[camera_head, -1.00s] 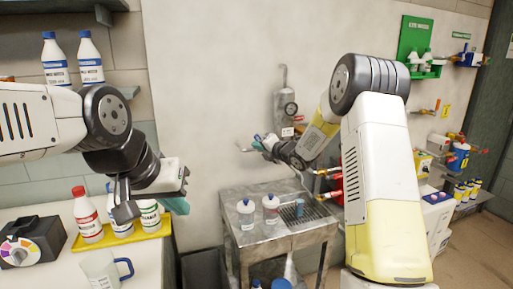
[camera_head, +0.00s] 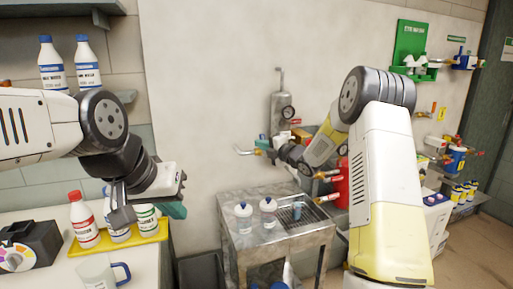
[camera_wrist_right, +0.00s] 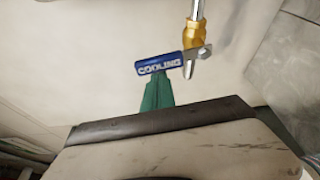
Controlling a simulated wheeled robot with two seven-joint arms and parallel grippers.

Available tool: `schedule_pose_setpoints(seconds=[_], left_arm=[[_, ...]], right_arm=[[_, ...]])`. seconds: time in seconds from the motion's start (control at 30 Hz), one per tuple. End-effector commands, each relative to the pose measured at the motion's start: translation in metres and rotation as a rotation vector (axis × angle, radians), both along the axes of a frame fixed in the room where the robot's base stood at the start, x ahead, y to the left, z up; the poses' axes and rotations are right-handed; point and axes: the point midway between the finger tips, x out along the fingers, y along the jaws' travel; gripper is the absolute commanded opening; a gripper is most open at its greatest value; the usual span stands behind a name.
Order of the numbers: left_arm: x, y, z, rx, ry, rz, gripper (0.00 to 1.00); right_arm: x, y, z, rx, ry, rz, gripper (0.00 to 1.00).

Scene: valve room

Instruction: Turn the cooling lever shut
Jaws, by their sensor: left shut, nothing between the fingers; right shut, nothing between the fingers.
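The cooling lever (camera_wrist_right: 160,64) is a blue handle lettered COOLING in the right wrist view. It extends left from a brass valve body (camera_wrist_right: 194,38) on a metal pipe. My right gripper (camera_wrist_right: 157,92) is shut and empty, its green fingertips just below the blue handle; I cannot tell whether they touch it. In the head view my right gripper (camera_head: 275,143) is near the wall, beside a bent metal pipe with a brass fitting (camera_head: 245,151). The lever is tiny there. My left gripper (camera_head: 174,207) is shut and empty above the left counter.
A metal sink table (camera_head: 275,240) with white bottles stands below my right gripper. Other valves with red handles (camera_head: 328,198) are close to my right forearm. A yellow tray (camera_head: 150,237) with bottles and a mug (camera_head: 100,272) are on the left counter.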

Motion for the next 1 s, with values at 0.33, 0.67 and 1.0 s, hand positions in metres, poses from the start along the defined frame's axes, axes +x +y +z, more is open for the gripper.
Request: schedule_pose_setpoints(seconds=[0.33,0.67,1.0], left_arm=[[0.0000,0.0000,0.0000,0.000,0.000,0.000,0.00],[0.0000,0.0000,0.0000,0.000,0.000,0.000,0.00],[0.0000,0.0000,0.0000,0.000,0.000,0.000,0.00]], right_arm=[[0.0037,-0.0112,0.0035,0.054,0.018,-0.003,0.00],[0.0043,-0.0132,0.0040,0.054,0.018,-0.004,0.00],[0.0049,-0.0126,0.0041,0.053,0.017,-0.005,0.00]])
